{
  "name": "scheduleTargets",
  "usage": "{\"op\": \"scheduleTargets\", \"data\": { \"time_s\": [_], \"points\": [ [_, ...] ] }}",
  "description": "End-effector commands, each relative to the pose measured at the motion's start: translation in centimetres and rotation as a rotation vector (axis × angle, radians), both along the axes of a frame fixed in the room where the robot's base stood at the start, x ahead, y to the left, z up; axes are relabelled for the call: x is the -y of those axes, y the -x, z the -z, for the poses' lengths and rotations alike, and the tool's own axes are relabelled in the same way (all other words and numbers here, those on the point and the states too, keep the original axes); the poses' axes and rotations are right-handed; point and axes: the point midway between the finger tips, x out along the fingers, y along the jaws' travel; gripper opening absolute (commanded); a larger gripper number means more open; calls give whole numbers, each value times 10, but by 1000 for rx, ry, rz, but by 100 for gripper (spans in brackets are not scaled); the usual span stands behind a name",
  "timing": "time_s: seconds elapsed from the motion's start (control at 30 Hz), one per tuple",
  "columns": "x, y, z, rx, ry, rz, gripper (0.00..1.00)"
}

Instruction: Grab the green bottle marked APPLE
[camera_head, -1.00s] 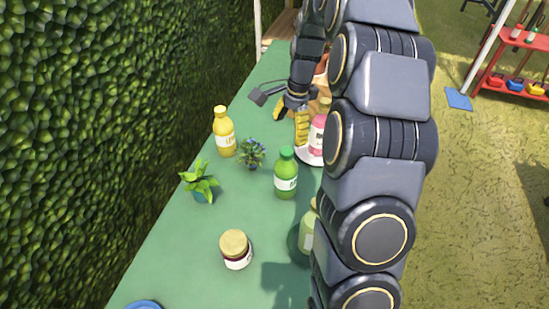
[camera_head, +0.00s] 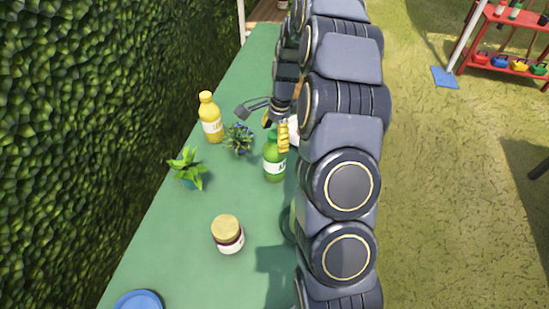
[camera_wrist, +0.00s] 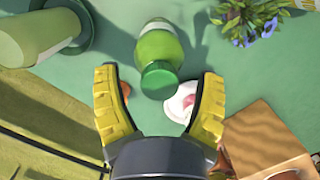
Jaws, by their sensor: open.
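The green bottle (camera_head: 274,168) stands upright on the green table, its white label only partly readable. In the wrist view the green bottle (camera_wrist: 158,45) lies in line with the gap between my fingers, its dark green cap facing me. In the wrist view my gripper (camera_wrist: 158,78) has one finger on each side of the cap, with nothing held. I cannot tell whether the cap is between the fingertips or still beyond them.
A blue-flowered plant (camera_head: 239,138), yellow bottle (camera_head: 211,118), leafy plant (camera_head: 187,168) and jar (camera_head: 227,234) stand left of the bottle.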

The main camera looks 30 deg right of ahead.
Motion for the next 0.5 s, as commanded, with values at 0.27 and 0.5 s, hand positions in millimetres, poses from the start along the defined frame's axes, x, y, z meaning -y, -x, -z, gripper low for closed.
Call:
{"op": "scheduleTargets", "data": {
  "time_s": [0.27, 0.5],
  "points": [
    [0, 0, -1, 0, 0, 0, 1],
    [0, 0, 0, -1, -1, 0, 1]
  ]
}}
